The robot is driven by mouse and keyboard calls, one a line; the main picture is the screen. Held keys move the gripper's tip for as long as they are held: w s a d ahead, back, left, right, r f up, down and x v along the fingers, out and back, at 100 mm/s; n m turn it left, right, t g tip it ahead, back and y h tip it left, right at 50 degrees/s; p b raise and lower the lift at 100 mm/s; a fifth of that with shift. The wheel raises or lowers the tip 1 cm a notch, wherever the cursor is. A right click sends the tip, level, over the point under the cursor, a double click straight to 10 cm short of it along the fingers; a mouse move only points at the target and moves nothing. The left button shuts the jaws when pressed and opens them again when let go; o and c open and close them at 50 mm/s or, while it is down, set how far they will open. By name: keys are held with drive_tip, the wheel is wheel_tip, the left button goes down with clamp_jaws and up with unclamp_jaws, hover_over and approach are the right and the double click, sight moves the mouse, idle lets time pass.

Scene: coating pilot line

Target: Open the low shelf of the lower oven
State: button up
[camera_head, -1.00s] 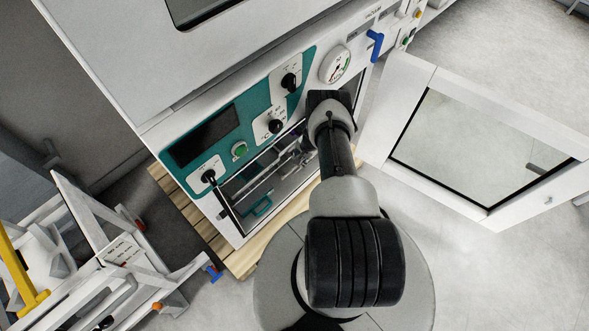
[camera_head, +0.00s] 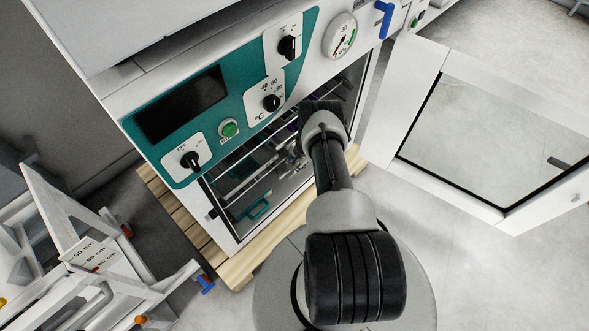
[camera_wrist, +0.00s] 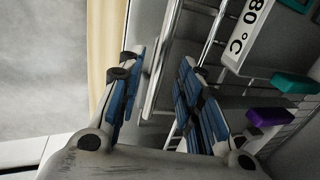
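The lower oven (camera_head: 222,238) stands with its glass door swung wide open to the right. Metal racks show inside, and a teal handle (camera_head: 260,209) is low at the left of the opening. The wrist view shows a teal piece (camera_wrist: 296,83), a purple piece (camera_wrist: 270,116) and a white "80 °C" label (camera_wrist: 247,32). I cannot tell which shelf each belongs to. My gripper (camera_wrist: 158,88) is open, its blue-padded fingers apart at the opening. A metal rail (camera_wrist: 160,65) runs between or just beyond them; contact is unclear. My arm hides part of the racks in the head view.
The open door (camera_head: 425,130) reaches out at the right. The control panel (camera_head: 215,110) with knobs is above the opening. A wooden pallet (camera_head: 185,220) lies beneath the oven. A white frame (camera_head: 85,235) with height labels stands at the left. Floor is clear at the lower right.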

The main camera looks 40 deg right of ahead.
drive_tip(key=shift+b+x, duration=0.75)
drive_tip(key=shift+x, duration=0.35)
drive_tip(key=shift+c, duration=0.4)
clamp_jaws()
